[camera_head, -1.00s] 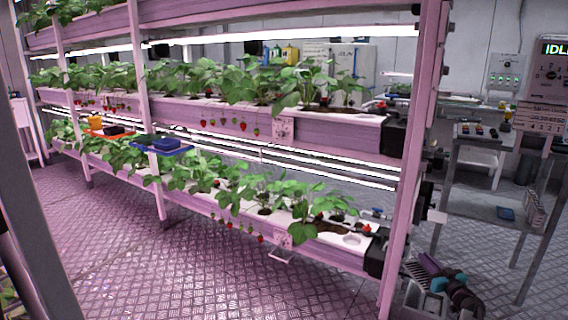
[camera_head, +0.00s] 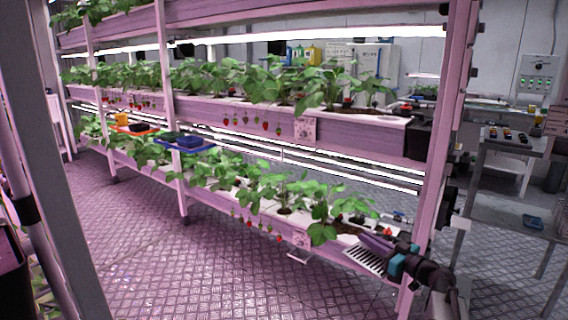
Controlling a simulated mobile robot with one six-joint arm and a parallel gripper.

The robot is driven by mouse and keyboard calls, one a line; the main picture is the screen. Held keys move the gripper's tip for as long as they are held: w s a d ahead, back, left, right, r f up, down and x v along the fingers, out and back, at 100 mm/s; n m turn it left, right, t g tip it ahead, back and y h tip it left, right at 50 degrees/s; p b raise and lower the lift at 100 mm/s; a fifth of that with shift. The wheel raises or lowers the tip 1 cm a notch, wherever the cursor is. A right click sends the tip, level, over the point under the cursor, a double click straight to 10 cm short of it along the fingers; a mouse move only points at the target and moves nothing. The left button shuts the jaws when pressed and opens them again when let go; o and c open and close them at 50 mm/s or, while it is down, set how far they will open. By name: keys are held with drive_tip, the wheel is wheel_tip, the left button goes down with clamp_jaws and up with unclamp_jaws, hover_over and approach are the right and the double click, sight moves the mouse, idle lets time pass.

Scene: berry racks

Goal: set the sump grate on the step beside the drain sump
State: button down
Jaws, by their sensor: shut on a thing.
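The sump grate (camera_head: 361,257) is a pale slotted plate in the lower right of the head view. My gripper (camera_head: 376,246) is shut on it, with the dark fingers lying over its upper right part. The grate is tilted and shows in front of the right end of the lower grow trough (camera_head: 268,222). I cannot tell how far it is from the trough. I cannot make out the drain sump or the step in this view.
A tall pink rack post (camera_head: 437,170) stands just behind my arm. Strawberry plants fill both troughs. A grey side table (camera_head: 515,142) with small items stands at the right. The patterned metal floor (camera_head: 200,270) in front of the rack is open.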

wheel_tip(320, 180, up, 2)
drive_tip(key=n+g+y, duration=0.2)
hover_over(352, 258)
drive_tip(key=shift+w, duration=0.1)
drive_tip(key=s+a+n+g+y, duration=0.2)
drive_tip(key=s+a, duration=0.3)
drive_tip(key=s, duration=0.2)
wheel_tip(352, 258, up, 15)
drive_tip(key=p, duration=2.4)
drive_tip(key=shift+d+f+m, duration=0.15)
drive_tip(key=shift+d+m, duration=0.15)
drive_tip(key=shift+d, duration=0.1)
